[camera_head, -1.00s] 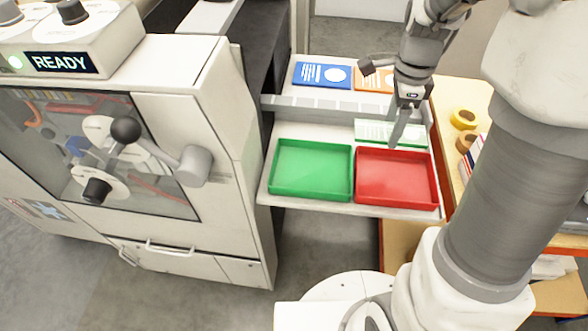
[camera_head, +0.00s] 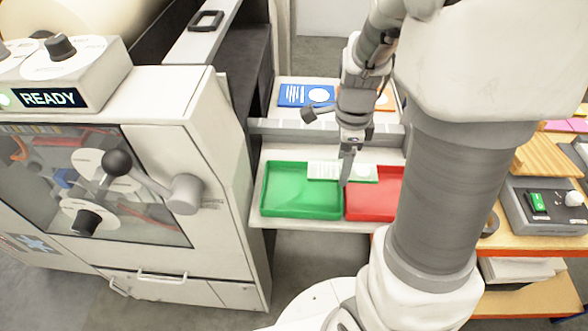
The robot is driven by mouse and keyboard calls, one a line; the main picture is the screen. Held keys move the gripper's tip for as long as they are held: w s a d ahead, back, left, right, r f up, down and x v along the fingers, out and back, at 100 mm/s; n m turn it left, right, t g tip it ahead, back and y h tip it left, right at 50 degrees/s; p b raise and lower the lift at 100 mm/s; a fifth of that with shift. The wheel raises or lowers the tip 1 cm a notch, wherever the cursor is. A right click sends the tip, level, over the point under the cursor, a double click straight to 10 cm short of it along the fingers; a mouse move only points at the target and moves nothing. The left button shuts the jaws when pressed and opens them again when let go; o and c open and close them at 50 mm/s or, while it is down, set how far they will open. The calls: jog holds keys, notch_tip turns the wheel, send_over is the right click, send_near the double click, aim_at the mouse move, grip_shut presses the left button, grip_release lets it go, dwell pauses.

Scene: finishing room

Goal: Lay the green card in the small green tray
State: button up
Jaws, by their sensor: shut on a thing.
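The green card (camera_head: 323,170), pale green with white print lines, is held by my gripper (camera_head: 346,181), which is shut on it. The card overlaps the back right part of the small green tray (camera_head: 300,216) and the back left part of the red tray (camera_head: 374,217). Its height above the trays is hard to judge. My gripper points down near the wall between the two trays and hides part of the card. The visible floor of the green tray is empty.
A blue card (camera_head: 300,95) and an orange card (camera_head: 385,98) lie behind the low grey rail (camera_head: 285,130). The machine (camera_head: 225,150) with a READY display stands close on the left. A wooden bench (camera_head: 510,235) with a grey switch box (camera_head: 545,208) is at the right.

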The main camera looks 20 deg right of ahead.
send_over(302, 192)
notch_tip(302, 192, down, 5)
jog(key=shift+f, duration=2.1)
jog(key=shift+f, duration=0.1)
jog(key=o, duration=1.3)
jog(key=shift+c, duration=0.2)
notch_tip(302, 192, up, 11)
jog(key=p, duration=0.1)
jog(key=s+r+n+t, duration=0.5)
jog(key=s+r+n, duration=0.8)
jog(key=n, duration=0.8)
jog(key=shift+s+r+n+t, duration=0.3)
jog(key=shift+s+r, duration=0.1)
jog(key=shift+r, duration=1.2)
